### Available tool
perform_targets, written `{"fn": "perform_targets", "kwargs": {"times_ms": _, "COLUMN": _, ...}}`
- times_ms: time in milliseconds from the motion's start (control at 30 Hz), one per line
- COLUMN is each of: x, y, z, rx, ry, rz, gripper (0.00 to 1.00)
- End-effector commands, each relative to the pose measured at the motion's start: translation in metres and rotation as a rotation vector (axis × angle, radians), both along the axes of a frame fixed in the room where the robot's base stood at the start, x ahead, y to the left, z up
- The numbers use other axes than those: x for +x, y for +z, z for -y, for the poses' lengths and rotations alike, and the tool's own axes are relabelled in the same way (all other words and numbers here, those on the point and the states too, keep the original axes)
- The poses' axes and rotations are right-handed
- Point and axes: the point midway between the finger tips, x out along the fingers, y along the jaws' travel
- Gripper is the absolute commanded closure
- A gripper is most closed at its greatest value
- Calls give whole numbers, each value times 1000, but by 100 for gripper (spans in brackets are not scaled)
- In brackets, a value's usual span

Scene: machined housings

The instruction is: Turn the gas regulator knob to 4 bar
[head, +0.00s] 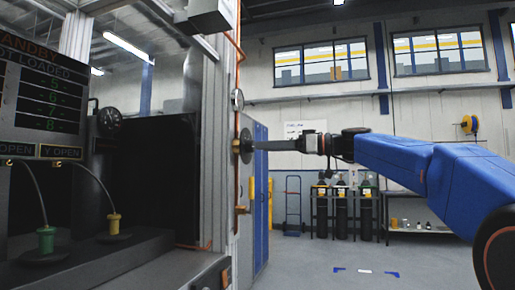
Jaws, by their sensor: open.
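The regulator knob (244,147) appears as a dark round part on the copper pipe at the right edge of the machine frame. A small round gauge (237,100) sits above it; its face is too small to read. My gripper (258,145) comes in from the right with its long grey fingers level, tips at or just beside the knob. The fingers overlap in this side view, so the gap between them is hidden. The gripper is open, and I cannot tell whether it touches the knob.
A copper pipe (238,190) runs down the frame. Gas cylinders (340,210) stand in a rack behind. The floor at centre right is clear.

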Motion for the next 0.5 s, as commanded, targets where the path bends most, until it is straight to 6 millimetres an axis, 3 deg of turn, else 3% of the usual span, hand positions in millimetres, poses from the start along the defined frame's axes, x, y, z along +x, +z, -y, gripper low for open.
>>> {"fn": "perform_targets", "kwargs": {"times_ms": 200, "x": 9, "y": 0, "z": -27, "rx": -1, "ry": 2, "rz": 0, "gripper": 49}}
{"fn": "perform_targets", "kwargs": {"times_ms": 500, "x": 14, "y": 0, "z": -38, "rx": 0, "ry": 0, "rz": 0, "gripper": 49}}
